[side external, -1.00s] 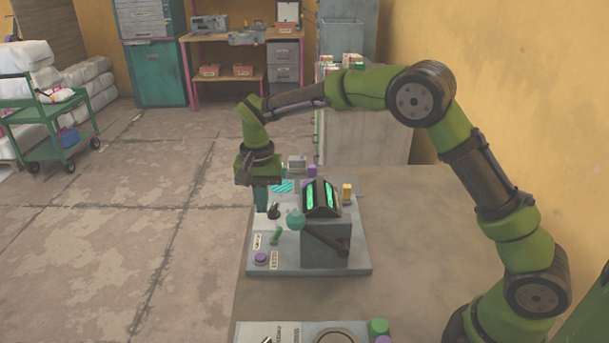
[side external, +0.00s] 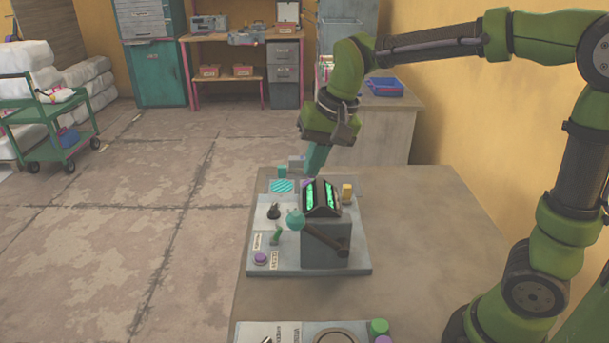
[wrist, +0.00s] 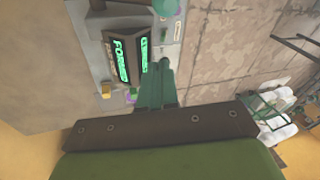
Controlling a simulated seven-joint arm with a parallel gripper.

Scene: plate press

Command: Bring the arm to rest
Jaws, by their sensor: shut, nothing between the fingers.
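My gripper (side external: 316,158) hangs above the far side of the plate press in the side external view, its teal fingers together and empty. In the wrist view the shut fingers (wrist: 160,84) point toward the press panel. The press (side external: 325,243) is a grey block on a light grey base plate (side external: 262,220). Its dark display (side external: 321,198) has two lit green screens; one seems to read "FORMED" in the wrist view (wrist: 120,62). A dark lever with a teal ball (side external: 295,219) slants across the block's front. My fingers look apart from the press.
The base plate also carries a purple button (side external: 261,258), a yellow block (side external: 347,191) and a striped teal disc (side external: 283,186). The table (side external: 420,240) is bare right of the press. A blue tray (side external: 385,87) lies on a cabinet behind.

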